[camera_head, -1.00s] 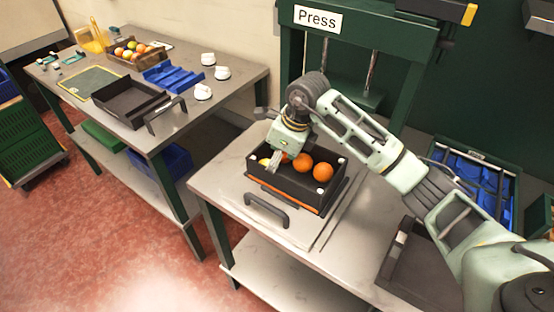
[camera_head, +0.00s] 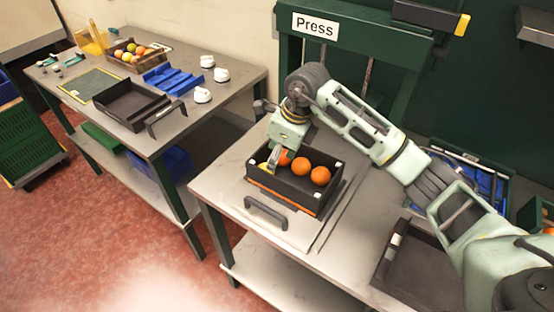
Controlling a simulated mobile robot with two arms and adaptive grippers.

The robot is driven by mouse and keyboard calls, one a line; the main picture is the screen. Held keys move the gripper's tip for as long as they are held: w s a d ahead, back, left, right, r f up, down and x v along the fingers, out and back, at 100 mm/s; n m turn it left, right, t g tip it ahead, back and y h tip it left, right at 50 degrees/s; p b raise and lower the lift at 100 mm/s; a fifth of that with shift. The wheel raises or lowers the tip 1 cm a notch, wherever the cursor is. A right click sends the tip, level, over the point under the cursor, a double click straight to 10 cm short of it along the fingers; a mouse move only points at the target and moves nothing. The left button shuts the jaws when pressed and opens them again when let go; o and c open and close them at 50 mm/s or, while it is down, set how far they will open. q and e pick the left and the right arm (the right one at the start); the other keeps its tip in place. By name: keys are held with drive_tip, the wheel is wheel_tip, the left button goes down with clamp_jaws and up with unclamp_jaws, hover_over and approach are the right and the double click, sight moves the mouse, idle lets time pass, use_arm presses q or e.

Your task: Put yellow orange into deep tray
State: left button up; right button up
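A black deep tray (camera_head: 283,188) stands on the press table with several orange fruits in it. Two oranges (camera_head: 310,169) sit toward its right side, and another shows partly beside my gripper. A small yellow patch, likely the yellow orange (camera_head: 263,166), shows at the tray's left end, mostly hidden. My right gripper (camera_head: 273,160) reaches down into the tray's left end, close against the yellow patch. Its fingertips are too small and covered to tell whether they are open or shut on it. My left gripper is out of view.
A shallow black tray (camera_head: 131,101), a blue rack (camera_head: 172,79), a fruit crate (camera_head: 127,51) and white cups (camera_head: 202,95) stand on the left table. Another dark tray (camera_head: 425,262) lies beneath my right arm. The press frame (camera_head: 290,70) rises behind.

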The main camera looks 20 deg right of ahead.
wheel_tip(320, 180, up, 4)
drive_tip(key=shift+w+r+p, duration=0.1)
drive_tip(key=shift+p, duration=0.85)
